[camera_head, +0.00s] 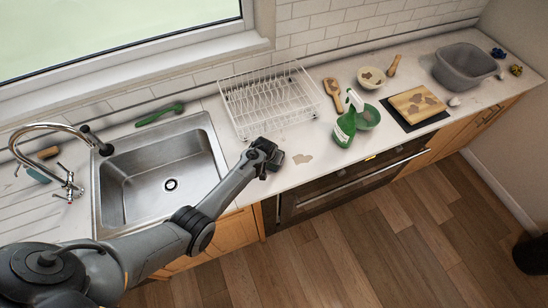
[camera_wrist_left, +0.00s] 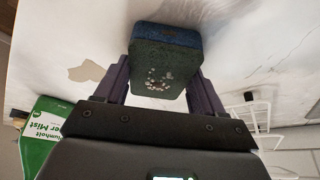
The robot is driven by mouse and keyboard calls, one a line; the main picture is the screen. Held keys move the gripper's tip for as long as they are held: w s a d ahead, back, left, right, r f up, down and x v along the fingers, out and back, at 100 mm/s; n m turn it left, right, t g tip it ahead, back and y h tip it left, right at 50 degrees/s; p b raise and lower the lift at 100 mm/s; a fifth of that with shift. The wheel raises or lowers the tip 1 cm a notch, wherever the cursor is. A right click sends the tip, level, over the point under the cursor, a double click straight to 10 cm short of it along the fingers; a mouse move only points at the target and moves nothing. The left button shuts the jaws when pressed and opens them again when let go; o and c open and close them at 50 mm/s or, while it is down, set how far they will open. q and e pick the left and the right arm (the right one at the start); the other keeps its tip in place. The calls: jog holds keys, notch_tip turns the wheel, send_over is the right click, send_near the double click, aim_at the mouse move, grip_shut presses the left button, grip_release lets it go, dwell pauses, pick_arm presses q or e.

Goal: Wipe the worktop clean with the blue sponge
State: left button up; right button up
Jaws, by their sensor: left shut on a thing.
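My left gripper (camera_head: 268,158) is over the front of the worktop (camera_head: 265,198), just right of the sink. In the left wrist view its two fingers (camera_wrist_left: 160,90) are shut on the blue sponge (camera_wrist_left: 166,62), which has a blue edge and a dark green face with pale specks. Whether the sponge touches the worktop I cannot tell. A brownish stain (camera_head: 302,158) lies on the worktop just right of the gripper; a stain also shows beside the sponge in the wrist view (camera_wrist_left: 87,72). My right gripper is not in view.
A white dish rack (camera_head: 268,98) stands behind the gripper. The steel sink (camera_head: 140,180) is left. Bare worktop lies around the stain.

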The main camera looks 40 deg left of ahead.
aim_at(285, 157)
pick_arm(q)
jog(key=shift+f, duration=0.1)
jog(key=shift+w+d+f+b, duration=0.15)
jog(key=shift+w+d+b, duration=0.1)
jog(key=shift+b, duration=0.3)
jog(key=shift+w+d+b, duration=0.1)
jog(key=shift+w+b, duration=0.2)
jog(key=shift+w+d+b, duration=0.5)
jog(key=shift+w+b, duration=0.1)
jog(key=shift+w, duration=0.2)
jog(key=shift+w+d+b, duration=0.5)
jog(key=shift+w+b, duration=0.3)
jog(key=shift+b, duration=0.05)
jog(key=shift+w+d, duration=0.2)
jog(key=shift+w, duration=0.1)
jog(key=shift+d+r, duration=0.1)
jog(key=shift+r, duration=0.1)
